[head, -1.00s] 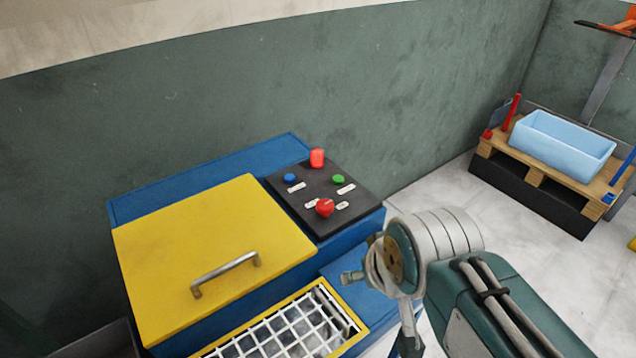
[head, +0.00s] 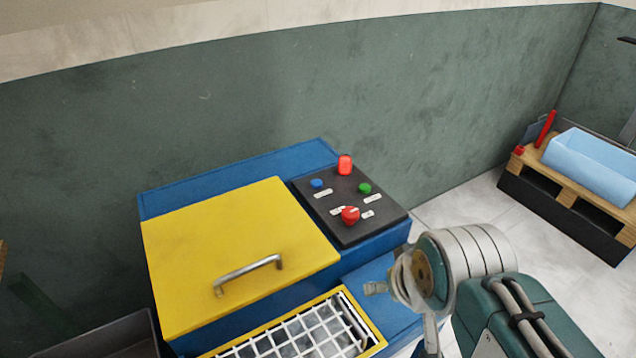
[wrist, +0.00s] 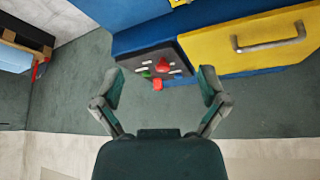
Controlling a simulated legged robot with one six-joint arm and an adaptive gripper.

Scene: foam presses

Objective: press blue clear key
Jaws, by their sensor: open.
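The blue key (head: 317,183) is a small round button at the back left of the black control panel (head: 330,215), on the right of the blue and yellow press. A white label (head: 323,193) lies in front of it. My gripper (wrist: 160,73) is open and empty in the wrist view, its two fingers spread with the panel (wrist: 143,58) beyond them. It is apart from the panel. I cannot clearly make out the blue key in the wrist view. In the head view my arm stands right of the panel, and the fingers are not clearly seen.
Close to the blue key are a green button (head: 364,188), a red lamp (head: 345,165) and a red knob (head: 350,215). The yellow lid (head: 230,250) with its handle is left. A pallet (head: 562,190) with a light blue bin (head: 595,165) stands right. A dark wall is behind.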

